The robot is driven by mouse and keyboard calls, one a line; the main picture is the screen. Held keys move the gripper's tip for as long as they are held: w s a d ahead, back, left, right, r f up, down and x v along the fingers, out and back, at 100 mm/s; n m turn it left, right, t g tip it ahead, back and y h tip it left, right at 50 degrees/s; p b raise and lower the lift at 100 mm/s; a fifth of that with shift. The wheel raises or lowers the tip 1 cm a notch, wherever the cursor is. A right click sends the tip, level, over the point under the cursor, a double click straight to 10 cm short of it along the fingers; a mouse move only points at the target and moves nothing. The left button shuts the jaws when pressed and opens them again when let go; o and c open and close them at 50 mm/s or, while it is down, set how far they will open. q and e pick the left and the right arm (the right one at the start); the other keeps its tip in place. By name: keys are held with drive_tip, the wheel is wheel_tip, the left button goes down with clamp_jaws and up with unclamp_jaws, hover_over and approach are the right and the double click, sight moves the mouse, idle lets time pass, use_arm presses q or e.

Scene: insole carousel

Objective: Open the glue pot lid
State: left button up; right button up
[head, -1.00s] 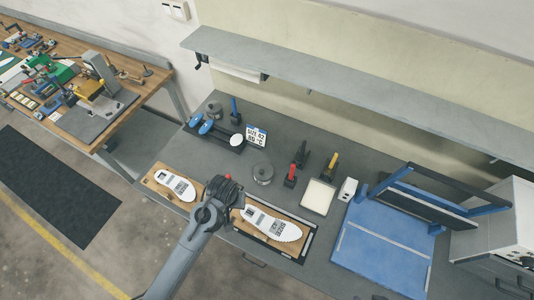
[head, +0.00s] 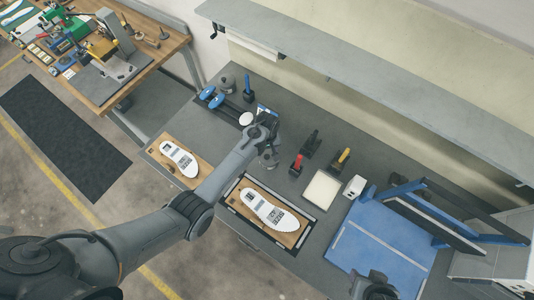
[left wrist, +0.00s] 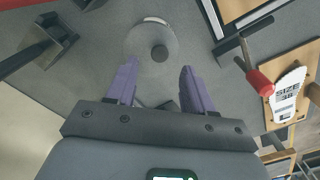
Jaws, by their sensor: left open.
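The grey round pot (head: 268,158), which I take to be the glue pot, stands on the dark bench, partly hidden behind my left gripper (head: 268,134) in the head view. In the left wrist view its round grey lid (left wrist: 148,35) shows from above, with a dark knob in the middle. The lid lies flat on the pot. My left gripper (left wrist: 158,72) is open and empty, its purple fingers on either side below the knob in the picture, not closed on it. A dark part of my right arm or gripper (head: 374,286) shows at the bottom edge; its jaws cannot be made out.
Red-handled (head: 297,165) and yellow-handled (head: 343,157) tools stand right of the pot, beside a pale tray (head: 321,189). Insoles lie on wooden boards (head: 160,155) in front. A second grey pot (head: 226,80) and blue-topped items (head: 214,100) stand behind left. A shelf (head: 350,65) overhangs the back.

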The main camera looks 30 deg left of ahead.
sight(267, 157)
use_arm(q)
drive_tip(key=shift+f, duration=2.35)
clamp_jaws()
